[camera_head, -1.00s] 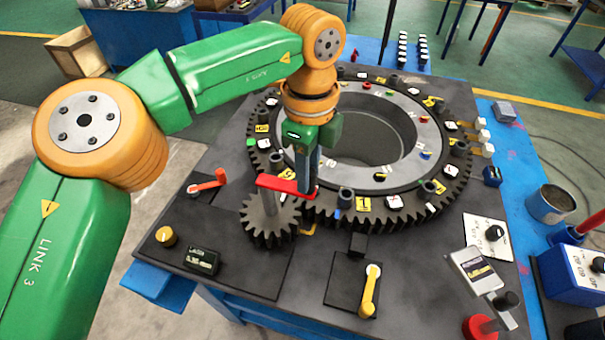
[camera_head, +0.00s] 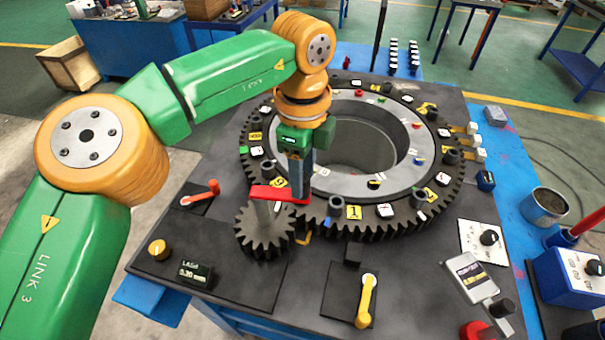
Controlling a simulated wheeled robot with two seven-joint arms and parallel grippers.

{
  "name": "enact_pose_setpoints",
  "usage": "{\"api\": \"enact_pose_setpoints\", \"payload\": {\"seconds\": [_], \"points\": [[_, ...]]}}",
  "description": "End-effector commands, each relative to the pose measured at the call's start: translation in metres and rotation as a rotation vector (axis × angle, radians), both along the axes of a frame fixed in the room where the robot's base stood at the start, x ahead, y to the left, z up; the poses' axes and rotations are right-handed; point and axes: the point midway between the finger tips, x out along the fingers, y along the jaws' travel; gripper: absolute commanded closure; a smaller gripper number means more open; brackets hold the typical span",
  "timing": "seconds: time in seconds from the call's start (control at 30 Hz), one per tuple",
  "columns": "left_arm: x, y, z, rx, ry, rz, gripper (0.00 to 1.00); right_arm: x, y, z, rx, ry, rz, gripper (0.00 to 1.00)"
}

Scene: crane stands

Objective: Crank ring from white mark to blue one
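A large dark toothed ring (camera_head: 440,200) lies flat on the stand, with white, yellow and other coloured marks around its upper face. A small blue mark (camera_head: 328,223) shows on its near side, beside a dark post. A small dark gear (camera_head: 264,235) stands at the ring's near left edge. A red crank arm (camera_head: 272,193) sits on the gear's upright shaft and points right. My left gripper (camera_head: 302,190) points down at the crank arm's right end. Its fingers hide any handle there, so I cannot tell whether they are closed on it. My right gripper is out of view.
A red lever (camera_head: 203,193), a yellow knob (camera_head: 157,248) and a small display (camera_head: 195,274) are at the left. A yellow lever (camera_head: 366,300) stands in front. A white panel with a black knob (camera_head: 482,242), a handheld device (camera_head: 470,276) and a blue box (camera_head: 572,278) are at the right.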

Motion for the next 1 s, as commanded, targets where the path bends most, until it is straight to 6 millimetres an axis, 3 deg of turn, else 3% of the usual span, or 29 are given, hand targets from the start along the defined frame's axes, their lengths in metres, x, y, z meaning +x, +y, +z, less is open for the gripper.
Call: {"api": "enact_pose_setpoints", "payload": {"seconds": [0.33, 0.47, 0.67, 1.0], "points": [[-0.001, 0.0, 0.0, 0.003, 0.005, -0.001, 0.38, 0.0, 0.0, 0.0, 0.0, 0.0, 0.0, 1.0], [0.0, -0.001, 0.023, 0.0, 0.003, 0.0, 0.38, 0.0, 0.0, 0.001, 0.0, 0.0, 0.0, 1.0], [0.0, -0.001, 0.065, 0.001, 0.005, 0.0, 0.38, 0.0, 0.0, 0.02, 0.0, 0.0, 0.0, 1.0], [0.001, -0.001, 0.069, 0.002, 0.007, -0.002, 0.38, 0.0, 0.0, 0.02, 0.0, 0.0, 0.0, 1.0]]}}
